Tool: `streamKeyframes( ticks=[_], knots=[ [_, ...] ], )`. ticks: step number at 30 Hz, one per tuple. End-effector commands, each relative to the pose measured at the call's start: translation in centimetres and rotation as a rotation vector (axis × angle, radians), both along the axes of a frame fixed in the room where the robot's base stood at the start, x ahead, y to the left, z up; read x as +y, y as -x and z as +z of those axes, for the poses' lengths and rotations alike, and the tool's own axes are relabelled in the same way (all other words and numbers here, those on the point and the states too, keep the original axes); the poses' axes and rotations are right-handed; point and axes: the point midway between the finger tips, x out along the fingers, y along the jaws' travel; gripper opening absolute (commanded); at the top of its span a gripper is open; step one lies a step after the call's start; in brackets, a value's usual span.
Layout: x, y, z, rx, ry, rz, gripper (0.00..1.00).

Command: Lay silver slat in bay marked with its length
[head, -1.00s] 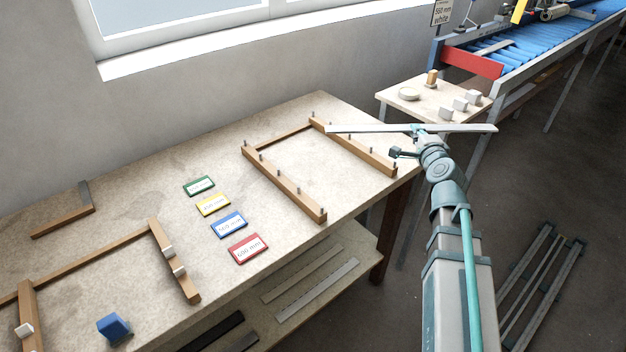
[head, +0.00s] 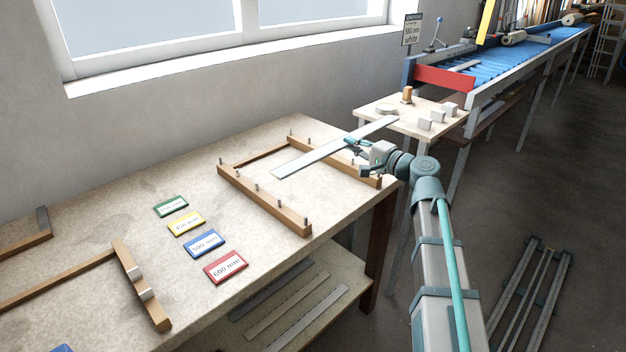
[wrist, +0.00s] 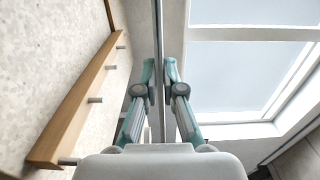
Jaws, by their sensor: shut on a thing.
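A long pale silver slat (head: 310,158) is held by my gripper (head: 352,147) above the wooden rack. The slat runs slantwise from near left to far right, its left end over the rack. In the wrist view my gripper (wrist: 160,70) is shut on the slat (wrist: 158,45), seen edge-on between the fingers. The wooden rack (head: 265,201) has upright pegs along two side rails, with bays between them. A green label (head: 171,206), a yellow label (head: 187,223), a blue label reading 500 mm (head: 205,244) and a red label reading 600 mm (head: 226,267) lie left of the rack.
A second wooden frame (head: 142,287) with white blocks lies at the left of the workbench (head: 130,195). Several slats (head: 288,305) lie on the shelf below. A small side table (head: 383,123) with small parts and a blue roller conveyor (head: 500,62) stand behind.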

Motion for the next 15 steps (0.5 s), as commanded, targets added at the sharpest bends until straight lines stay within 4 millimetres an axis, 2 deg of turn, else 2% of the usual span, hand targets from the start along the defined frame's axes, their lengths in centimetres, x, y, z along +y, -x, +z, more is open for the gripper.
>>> streamKeyframes(
  ticks=[1,7,10,15],
  knots=[
    [1.4,0.2,-0.6,0.002,-0.001,0.004,0.00],
    [5.8,0.2,-2.5,0.002,-0.001,0.002,0.00],
    [7.2,0.2,-4.6,0.003,0.001,0.000,0.00],
    [9.0,0.2,-6.7,0.002,0.001,-0.001,0.00]
  ],
)
